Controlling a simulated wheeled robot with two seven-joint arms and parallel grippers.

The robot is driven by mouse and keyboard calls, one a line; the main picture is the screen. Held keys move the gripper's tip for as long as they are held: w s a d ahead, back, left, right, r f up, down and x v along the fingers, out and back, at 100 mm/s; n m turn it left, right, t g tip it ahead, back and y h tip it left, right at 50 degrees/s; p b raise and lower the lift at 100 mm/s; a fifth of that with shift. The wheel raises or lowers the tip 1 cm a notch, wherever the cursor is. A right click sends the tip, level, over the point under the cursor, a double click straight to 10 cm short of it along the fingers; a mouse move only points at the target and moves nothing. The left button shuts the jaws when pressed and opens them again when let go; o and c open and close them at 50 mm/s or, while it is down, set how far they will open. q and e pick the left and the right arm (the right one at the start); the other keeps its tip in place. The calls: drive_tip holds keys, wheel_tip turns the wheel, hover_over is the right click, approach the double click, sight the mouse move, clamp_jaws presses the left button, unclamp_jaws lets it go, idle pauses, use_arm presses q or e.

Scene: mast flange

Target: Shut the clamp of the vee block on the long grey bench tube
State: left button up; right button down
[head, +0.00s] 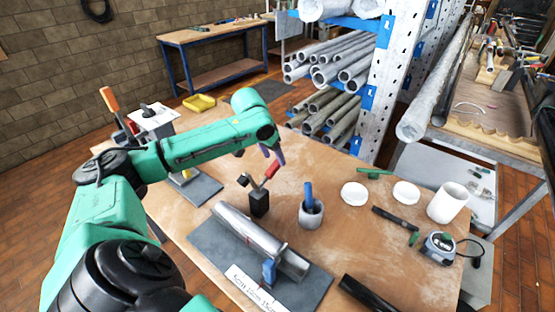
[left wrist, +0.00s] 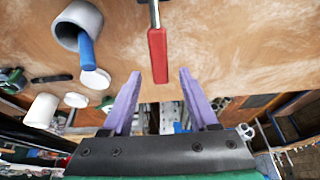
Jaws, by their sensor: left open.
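The long grey bench tube (head: 247,232) lies on a dark grey plate (head: 213,240) on the wooden bench. A black block (head: 259,204) stands close behind the tube, with a clamp lever ending in a red handle (head: 271,170). The lever is raised and tilted. My left gripper (head: 272,155) is over the bench, close to the red handle. In the left wrist view its purple fingers (left wrist: 158,74) are spread, and the red handle (left wrist: 157,55) shows in the gap between them. Contact cannot be told. My right gripper is not in view.
A grey cup with a blue handle (head: 310,213) stands to the right. White lids, a white cylinder (head: 448,202) and a tape measure (head: 438,247) lie farther right. A tube rack stands behind.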

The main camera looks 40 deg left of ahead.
sight(276, 162)
use_arm(q)
drive_tip(key=x, duration=0.3)
drive_tip(key=shift+w+f, duration=0.25)
drive_tip(key=shift+w, duration=0.1)
drive_tip(key=shift+f, duration=0.3)
drive_tip(key=shift+s, duration=0.1)
clamp_jaws()
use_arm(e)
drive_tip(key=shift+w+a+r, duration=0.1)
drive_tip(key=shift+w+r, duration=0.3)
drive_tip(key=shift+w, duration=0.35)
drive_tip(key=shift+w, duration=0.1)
